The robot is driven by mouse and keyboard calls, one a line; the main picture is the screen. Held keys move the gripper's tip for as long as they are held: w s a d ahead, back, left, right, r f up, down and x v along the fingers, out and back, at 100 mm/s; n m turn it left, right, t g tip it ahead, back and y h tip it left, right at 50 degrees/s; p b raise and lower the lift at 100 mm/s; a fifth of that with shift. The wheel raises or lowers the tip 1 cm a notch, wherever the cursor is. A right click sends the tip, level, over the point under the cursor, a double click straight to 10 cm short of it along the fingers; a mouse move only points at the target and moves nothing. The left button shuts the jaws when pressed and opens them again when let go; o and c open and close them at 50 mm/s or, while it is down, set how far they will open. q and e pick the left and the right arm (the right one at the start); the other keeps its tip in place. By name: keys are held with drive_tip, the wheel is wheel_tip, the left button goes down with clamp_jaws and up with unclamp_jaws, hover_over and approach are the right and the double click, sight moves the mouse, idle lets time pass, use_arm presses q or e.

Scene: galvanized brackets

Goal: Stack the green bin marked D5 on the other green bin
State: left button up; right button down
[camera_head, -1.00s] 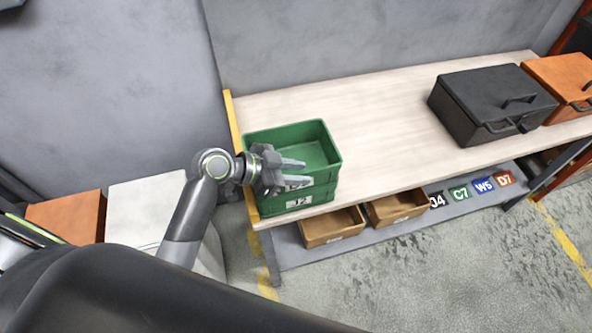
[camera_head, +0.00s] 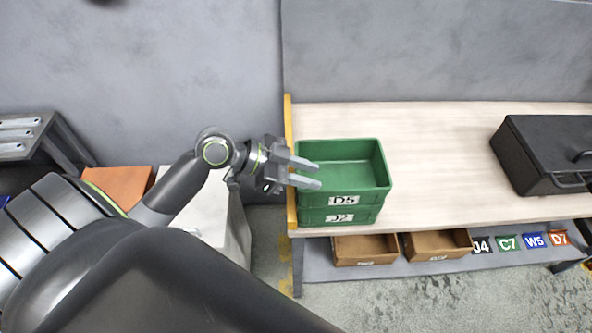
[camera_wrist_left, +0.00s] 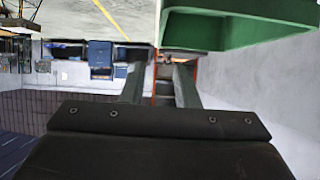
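The green bin marked D5 (camera_head: 372,188) sits upright on the other green bin (camera_head: 368,214), marked J2, at the left end of the workbench. Their edges look lined up, and the upper bin looks empty. My left gripper (camera_head: 318,175) is open at the left side of the D5 bin, its fingertips overlapping that bin's left edge in the head view. In the left wrist view, a green bin (camera_wrist_left: 240,32) lies at the upper right, and nothing shows between the two fingers (camera_wrist_left: 159,84). My right gripper is out of view.
The workbench top (camera_head: 440,150) is clear between the bins and a black case (camera_head: 535,160) on the right. Below, a shelf holds cardboard trays (camera_head: 365,250) and label cards (camera_head: 507,243). A white box (camera_head: 205,215) and an orange box (camera_head: 118,187) stand left of the bench.

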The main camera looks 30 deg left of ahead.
use_arm(q)
drive_tip(key=shift+v, duration=1.3)
